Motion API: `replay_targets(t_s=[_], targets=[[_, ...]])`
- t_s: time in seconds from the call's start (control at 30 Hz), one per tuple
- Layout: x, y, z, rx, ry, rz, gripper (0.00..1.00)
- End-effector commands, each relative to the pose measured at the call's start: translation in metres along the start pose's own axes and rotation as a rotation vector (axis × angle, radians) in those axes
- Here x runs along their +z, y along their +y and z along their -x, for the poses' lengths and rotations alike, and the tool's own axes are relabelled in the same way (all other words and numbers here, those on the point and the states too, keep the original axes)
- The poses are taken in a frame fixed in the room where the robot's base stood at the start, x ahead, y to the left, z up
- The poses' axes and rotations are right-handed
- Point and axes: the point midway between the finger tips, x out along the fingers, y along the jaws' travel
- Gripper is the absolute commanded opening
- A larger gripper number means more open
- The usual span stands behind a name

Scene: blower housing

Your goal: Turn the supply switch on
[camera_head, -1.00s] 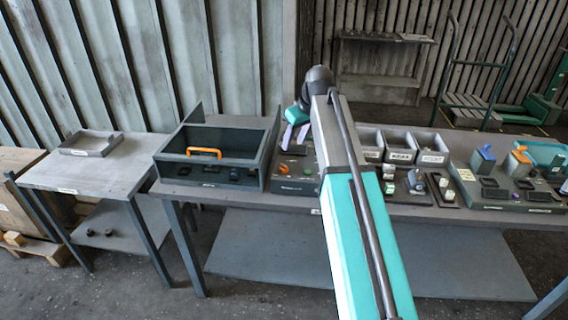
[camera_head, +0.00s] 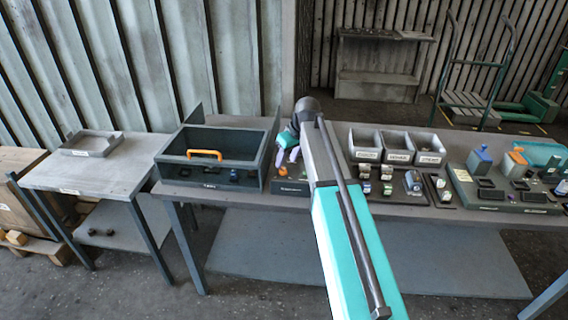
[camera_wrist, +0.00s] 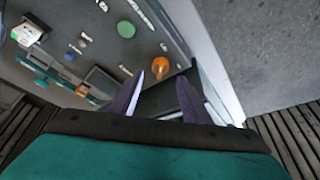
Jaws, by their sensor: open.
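A dark control panel (camera_head: 291,187) stands on the bench, right of the housing box. In the wrist view, its plate (camera_wrist: 100,62) carries an orange knob (camera_wrist: 161,67), a green round button (camera_wrist: 126,29) and smaller parts. The labels are too small to read, so I cannot tell which control is the supply switch. My gripper (camera_head: 287,157) is over this panel, fingers pointing down. In the wrist view, my gripper (camera_wrist: 163,82) is open and empty, its two pale purple fingers apart. The orange knob shows just beyond the fingertips, near the panel's edge; I see no contact.
The dark open-topped box (camera_head: 222,141) with an orange handle (camera_head: 204,153) stands close on the left. Grey bins (camera_head: 397,148) and small parts are to the right. Another panel (camera_head: 497,195) lies farther right. A side table (camera_head: 98,172) at left holds a shallow tray (camera_head: 92,144).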

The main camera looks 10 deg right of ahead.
Motion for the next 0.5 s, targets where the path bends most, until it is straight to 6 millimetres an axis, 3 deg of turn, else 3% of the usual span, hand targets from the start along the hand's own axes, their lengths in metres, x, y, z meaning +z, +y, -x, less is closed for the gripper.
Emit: replay_targets(t_s=[0.5], targets=[[0.0,-0.001,-0.04,0.0,0.0,0.001,0.43]])
